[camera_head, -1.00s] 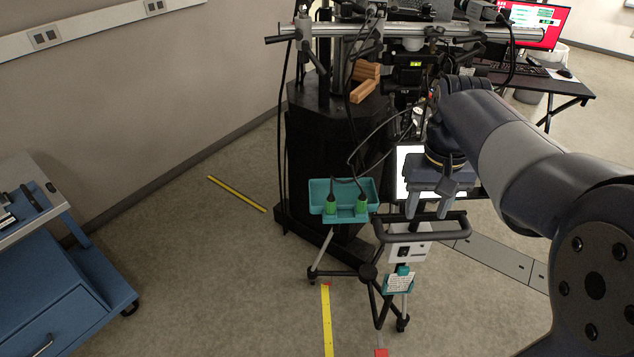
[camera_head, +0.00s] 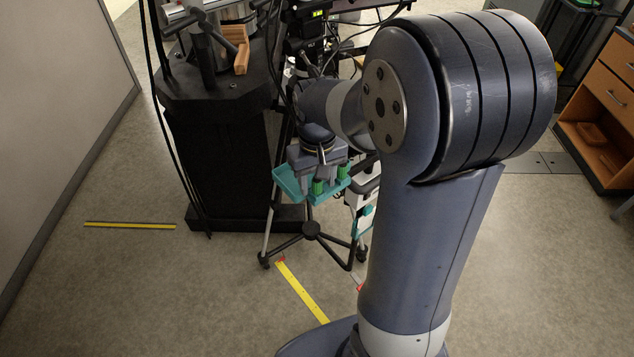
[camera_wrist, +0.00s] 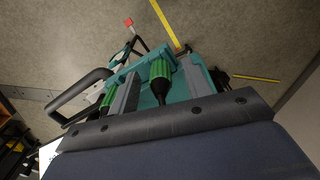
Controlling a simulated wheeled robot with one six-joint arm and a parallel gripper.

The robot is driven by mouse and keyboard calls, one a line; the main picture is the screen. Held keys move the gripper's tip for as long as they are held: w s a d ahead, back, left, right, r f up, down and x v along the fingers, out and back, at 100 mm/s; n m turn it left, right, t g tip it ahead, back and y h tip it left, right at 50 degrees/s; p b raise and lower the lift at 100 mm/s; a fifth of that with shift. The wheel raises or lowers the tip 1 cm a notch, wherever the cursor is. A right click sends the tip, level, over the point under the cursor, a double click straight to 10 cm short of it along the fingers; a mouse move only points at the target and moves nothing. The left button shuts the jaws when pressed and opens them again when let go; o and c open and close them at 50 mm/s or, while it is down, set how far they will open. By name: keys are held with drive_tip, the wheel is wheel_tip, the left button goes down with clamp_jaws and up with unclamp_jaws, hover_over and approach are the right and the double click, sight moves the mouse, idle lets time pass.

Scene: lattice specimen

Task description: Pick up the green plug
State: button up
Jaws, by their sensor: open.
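Two green plugs sit upright in a teal tray (camera_head: 288,184) on a tripod stand. One green plug (camera_head: 318,187) shows just under my gripper (camera_head: 316,176) in the head view; the other green plug (camera_head: 342,172) is to its right. In the wrist view, one green plug (camera_wrist: 160,70) with a black cable end lies between the two grey fingers of my gripper (camera_wrist: 161,76). The fingers stand apart, with a gap visible on at least one side. The second green plug (camera_wrist: 107,101) is outside the left finger and partly hidden by it.
A black handle (camera_wrist: 80,95) and white box of the stand are close beside the tray. A black pedestal (camera_head: 220,150) with orange-brown blocks (camera_head: 238,50) stands to the left, with cables hanging near. Floor at the front left is clear, with yellow strips.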

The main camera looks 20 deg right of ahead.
drive_tip(key=shift+f, duration=0.1)
drive_tip(key=shift+c, duration=0.4)
clamp_jaws()
